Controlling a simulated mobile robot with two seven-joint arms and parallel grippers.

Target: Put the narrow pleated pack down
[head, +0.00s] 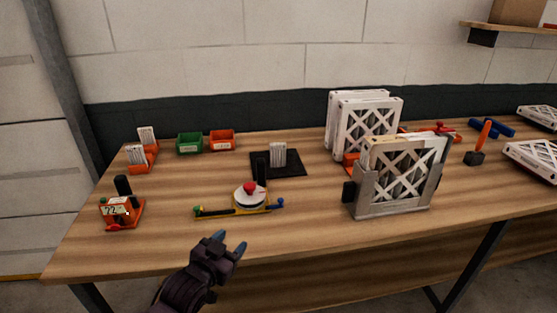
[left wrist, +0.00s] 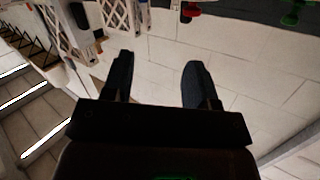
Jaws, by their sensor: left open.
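A small white narrow pleated pack (head: 278,154) stands upright on a black mat (head: 291,170) in the middle of the table, next to a black upright post (head: 259,170). Other white pleated packs stand in orange holders at the left, one nearer (head: 136,153) and one behind it (head: 147,137). My left gripper (head: 229,244) is at the table's front edge, well short of the mat. It is open, and the left wrist view (left wrist: 157,78) shows nothing between its fingers. My right gripper is not in view.
A turntable-like device with a red knob (head: 250,188) lies between my left gripper and the mat. A grey metal box with a framed filter (head: 392,209) stands at right, large white filters (head: 339,133) behind it. Green (head: 189,143) and orange (head: 222,141) bins stand at the back.

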